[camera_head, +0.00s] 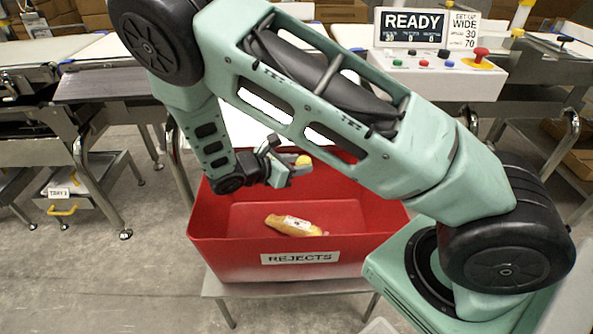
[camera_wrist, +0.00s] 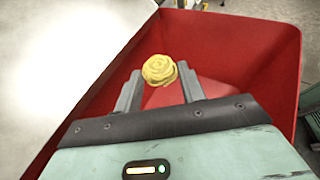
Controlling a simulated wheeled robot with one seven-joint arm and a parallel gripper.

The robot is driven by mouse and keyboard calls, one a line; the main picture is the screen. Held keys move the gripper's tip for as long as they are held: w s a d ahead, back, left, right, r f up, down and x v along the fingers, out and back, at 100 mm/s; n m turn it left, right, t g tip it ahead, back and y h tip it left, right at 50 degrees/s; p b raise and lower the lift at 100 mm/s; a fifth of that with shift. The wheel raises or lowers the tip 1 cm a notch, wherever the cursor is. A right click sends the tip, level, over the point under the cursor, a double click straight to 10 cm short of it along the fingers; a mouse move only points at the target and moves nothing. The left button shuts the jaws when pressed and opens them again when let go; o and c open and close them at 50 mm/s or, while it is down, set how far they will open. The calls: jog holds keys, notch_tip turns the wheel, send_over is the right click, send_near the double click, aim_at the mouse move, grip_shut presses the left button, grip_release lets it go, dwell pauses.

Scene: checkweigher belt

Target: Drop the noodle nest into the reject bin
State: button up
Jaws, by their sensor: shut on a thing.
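The noodle nest (camera_wrist: 159,70) is a small yellow coil, held between the two fingers of my gripper (camera_wrist: 160,88) in the wrist view. In the head view the nest (camera_head: 303,160) shows as a yellow spot at the tips of my gripper (camera_head: 290,172). My gripper is shut on it and is above the open red reject bin (camera_head: 225,252), labelled REJECTS, near its back part. The bin's red wall (camera_wrist: 270,50) fills much of the right of the wrist view. My arm hides part of the bin's back rim.
A tan packet with a white label (camera_head: 292,225) lies on the bin floor. A control box (camera_head: 440,78) with buttons and a READY screen (camera_head: 414,27) stands behind at the right. Belts and metal frames (camera_head: 105,82) run behind the bin.

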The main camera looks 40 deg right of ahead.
notch_tip(320, 180, down, 6)
jog(key=b, duration=0.5)
jog(key=shift+r, duration=0.15)
jog(key=o, duration=1)
jog(key=shift+o, duration=0.2)
jog(key=p+v, duration=0.2)
jog(key=v, duration=1.5)
jog(key=shift+a, duration=0.2)
jog(key=shift+s, duration=0.1)
